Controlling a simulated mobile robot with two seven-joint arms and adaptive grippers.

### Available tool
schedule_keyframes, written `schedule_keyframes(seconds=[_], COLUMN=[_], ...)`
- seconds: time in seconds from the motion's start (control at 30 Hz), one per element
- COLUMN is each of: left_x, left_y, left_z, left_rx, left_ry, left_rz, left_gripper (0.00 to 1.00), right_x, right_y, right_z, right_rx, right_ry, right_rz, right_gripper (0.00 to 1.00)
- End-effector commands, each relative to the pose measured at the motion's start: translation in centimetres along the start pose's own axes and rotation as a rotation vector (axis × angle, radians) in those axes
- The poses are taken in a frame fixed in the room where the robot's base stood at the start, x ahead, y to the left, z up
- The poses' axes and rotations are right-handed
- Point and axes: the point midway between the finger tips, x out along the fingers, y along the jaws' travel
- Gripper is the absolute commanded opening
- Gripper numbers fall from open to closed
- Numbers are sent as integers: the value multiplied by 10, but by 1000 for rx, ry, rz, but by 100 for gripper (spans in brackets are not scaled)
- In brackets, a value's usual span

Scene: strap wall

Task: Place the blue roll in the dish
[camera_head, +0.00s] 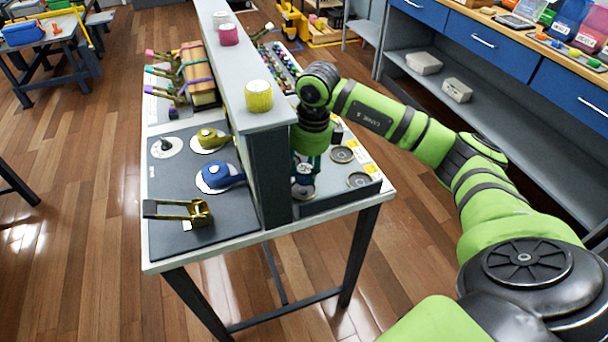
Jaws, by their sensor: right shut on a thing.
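My right gripper (304,172) points down over the grey tray on the right side of the wall. Whether the roll touches this dish I cannot tell. Two more round metal dishes, one farther back (342,155) and one to the right (358,180), look empty. My left gripper is not in view.
A tall grey wall (268,150) divides the table just left of my gripper. A yellow roll (258,97), a pink roll (229,36) and a white roll stand on top. Blue (218,178) and olive (211,139) fittings lie left of it. A drawer cabinet stands at right.

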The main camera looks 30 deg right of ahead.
Motion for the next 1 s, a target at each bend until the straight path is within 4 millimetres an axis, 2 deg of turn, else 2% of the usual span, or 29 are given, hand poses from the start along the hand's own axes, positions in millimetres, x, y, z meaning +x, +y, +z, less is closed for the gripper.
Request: schedule_keyframes(seconds=[0.2, 0.3, 0.67, 0.7, 1.0], left_x=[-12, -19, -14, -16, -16], left_y=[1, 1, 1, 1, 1], left_z=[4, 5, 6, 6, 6], left_rx=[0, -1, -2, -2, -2], left_ry=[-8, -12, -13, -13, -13], left_rz=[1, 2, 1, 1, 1], left_gripper=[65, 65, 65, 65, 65], right_x=[30, 34, 42, 40, 39], right_y=[1, 3, 3, 3, 3], right_z=[-4, -1, -2, -2, -2], right_rx=[0, -2, -2, -2, -2], right_ry=[4, 0, 0, 0, 0], right_rz=[2, 1, -1, -1, 0], right_gripper=[7, 7, 7, 50, 50])
